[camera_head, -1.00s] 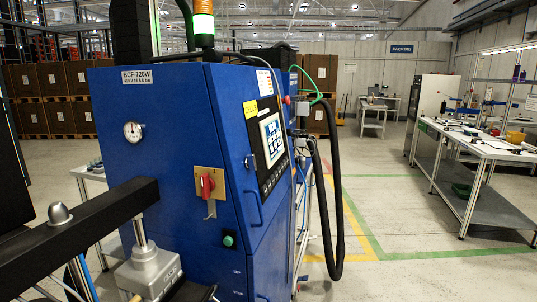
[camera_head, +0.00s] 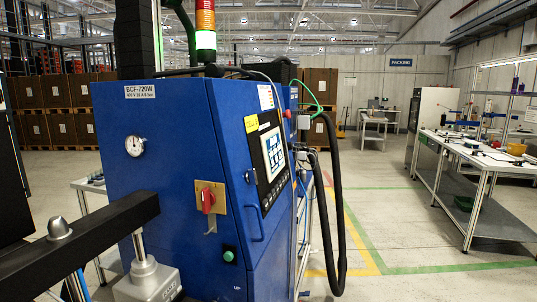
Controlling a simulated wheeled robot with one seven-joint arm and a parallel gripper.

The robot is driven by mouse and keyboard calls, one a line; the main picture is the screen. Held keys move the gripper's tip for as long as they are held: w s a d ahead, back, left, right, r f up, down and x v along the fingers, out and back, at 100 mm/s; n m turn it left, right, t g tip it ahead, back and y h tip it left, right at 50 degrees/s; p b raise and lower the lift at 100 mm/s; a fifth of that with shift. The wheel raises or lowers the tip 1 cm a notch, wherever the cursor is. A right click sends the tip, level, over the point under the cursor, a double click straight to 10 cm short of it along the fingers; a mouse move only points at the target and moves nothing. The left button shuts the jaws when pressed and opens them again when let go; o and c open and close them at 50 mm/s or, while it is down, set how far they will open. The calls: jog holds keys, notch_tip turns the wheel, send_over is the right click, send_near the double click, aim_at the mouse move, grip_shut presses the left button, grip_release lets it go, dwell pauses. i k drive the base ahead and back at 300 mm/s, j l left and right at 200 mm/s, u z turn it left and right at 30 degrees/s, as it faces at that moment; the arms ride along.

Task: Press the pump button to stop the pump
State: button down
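A tall blue cabinet (camera_head: 175,200) labelled BCF-720W stands left of the middle in the head view. A round green button (camera_head: 229,255) in a dark surround sits low on its front. Above it is a red rotary switch (camera_head: 208,199) on a yellowish plate. Higher on the right are a lit screen panel (camera_head: 272,155) and a yellow label. I cannot tell from this view which control is the pump button. My gripper is not in view.
A black beam (camera_head: 85,240) with a silver post and grey block crosses the lower left, in front of the cabinet. A black hose (camera_head: 338,220) hangs on the cabinet's right. A workbench (camera_head: 485,155) stands at right. Open floor (camera_head: 395,225) lies between hose and bench.

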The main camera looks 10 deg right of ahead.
aim_at(270, 196)
jog(key=l+u, duration=0.15)
jog(key=u, duration=0.25)
jog(key=i+l+u, duration=0.1)
jog(key=u, duration=0.3)
jog(key=i+l+u, duration=0.1)
jog(key=l+u, duration=0.15)
jog(key=l, duration=0.65)
jog(key=l+u, duration=0.3)
jog(key=l, duration=1.2)
